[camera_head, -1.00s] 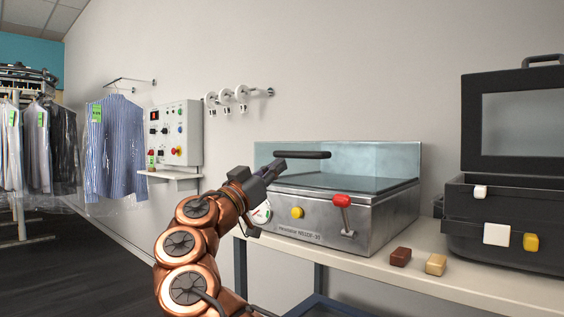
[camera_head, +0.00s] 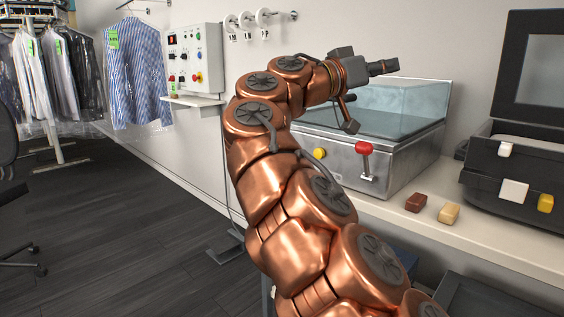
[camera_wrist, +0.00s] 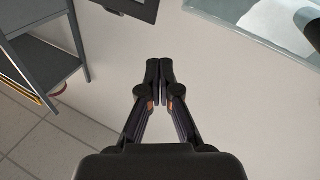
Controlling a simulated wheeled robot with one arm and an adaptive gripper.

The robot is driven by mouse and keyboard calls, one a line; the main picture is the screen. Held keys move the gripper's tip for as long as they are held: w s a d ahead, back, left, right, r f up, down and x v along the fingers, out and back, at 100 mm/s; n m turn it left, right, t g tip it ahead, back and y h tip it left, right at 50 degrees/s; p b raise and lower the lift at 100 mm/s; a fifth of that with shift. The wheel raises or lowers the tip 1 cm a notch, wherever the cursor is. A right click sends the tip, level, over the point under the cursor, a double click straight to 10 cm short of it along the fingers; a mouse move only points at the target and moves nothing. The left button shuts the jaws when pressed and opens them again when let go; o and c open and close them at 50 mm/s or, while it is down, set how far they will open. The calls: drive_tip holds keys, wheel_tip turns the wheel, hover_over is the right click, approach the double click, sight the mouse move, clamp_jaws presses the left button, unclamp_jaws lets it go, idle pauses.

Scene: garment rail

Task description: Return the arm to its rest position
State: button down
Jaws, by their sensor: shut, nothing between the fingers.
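My copper-coloured arm (camera_head: 300,220) rises from the bottom of the head view and bends to the right at its top. My gripper (camera_head: 388,67) points right, in front of the upper part of the glass-hooded metal machine (camera_head: 370,160) in the picture. In the wrist view my gripper (camera_wrist: 159,68) has both dark fingers together, with nothing between them. A pale surface lies beyond the fingertips. The arm hides the machine's left part.
A pale table (camera_head: 480,235) carries the machine, a brown block (camera_head: 416,202), a tan block (camera_head: 449,213) and an open black case (camera_head: 520,165). A control panel (camera_head: 195,58) and garments (camera_head: 135,75) are at left. Dark floor (camera_head: 120,230) is clear at left-centre.

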drive_tip(key=s+d+r+n+g+y+p, duration=0.1)
drive_tip(key=s+d+g+y+p, duration=0.4)
drive_tip(key=s+d+p, duration=0.9)
drive_tip(key=s+a+f+n+g+y+p, duration=0.35)
drive_tip(key=s+f+y+p, duration=0.45)
drive_tip(key=s+f+p, duration=0.3)
drive_tip(key=s+a+f+n+g+y+p, duration=0.1)
drive_tip(key=s+a+f+n+y+p, duration=0.1)
drive_tip(key=s+a, duration=0.4)
drive_tip(key=s+a+f+n+y+p, duration=0.3)
drive_tip(key=s+a+p, duration=0.2)
drive_tip(key=s, duration=0.3)
drive_tip(key=shift+s+a+g, duration=0.35)
drive_tip(key=shift+a, duration=0.3)
drive_tip(key=shift+n, duration=0.25)
